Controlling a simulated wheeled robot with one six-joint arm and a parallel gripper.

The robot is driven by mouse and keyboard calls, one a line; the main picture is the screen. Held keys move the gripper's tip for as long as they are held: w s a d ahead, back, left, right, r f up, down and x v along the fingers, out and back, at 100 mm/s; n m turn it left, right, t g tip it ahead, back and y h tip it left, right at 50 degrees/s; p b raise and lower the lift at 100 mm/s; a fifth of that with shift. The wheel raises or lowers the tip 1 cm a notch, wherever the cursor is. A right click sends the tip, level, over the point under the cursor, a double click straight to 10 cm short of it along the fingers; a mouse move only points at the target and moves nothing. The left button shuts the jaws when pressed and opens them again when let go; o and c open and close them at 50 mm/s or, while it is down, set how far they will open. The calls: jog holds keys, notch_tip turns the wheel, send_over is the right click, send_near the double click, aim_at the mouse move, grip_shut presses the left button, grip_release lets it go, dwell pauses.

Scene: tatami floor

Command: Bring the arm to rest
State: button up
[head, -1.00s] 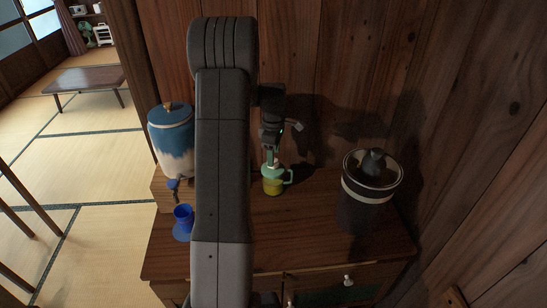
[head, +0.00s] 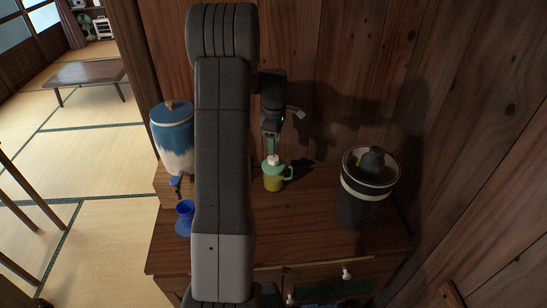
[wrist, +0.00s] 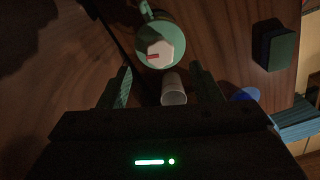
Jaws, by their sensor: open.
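My gripper (head: 271,146) is open and empty at the end of my arm, near the wooden wall. The mug stands upright on the wooden cabinet top (head: 310,215). My arm hides part of the cabinet top.
A blue and white jar (head: 172,130) with a tap stands at the cabinet's left, above a blue cup (head: 185,215). A dark lidded canister (head: 362,205) stands at the right. The wooden wall (head: 350,60) is close behind. A low table (head: 88,73) stands on the tatami.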

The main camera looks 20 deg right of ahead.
aim_at(274, 158)
jog(key=shift+f, duration=0.15)
notch_tip(274, 158, down, 7)
jog(key=b, duration=0.4)
jog(key=shift+f+b, duration=0.2)
jog(key=shift+b, duration=0.15)
jog(key=shift+a, duration=0.15)
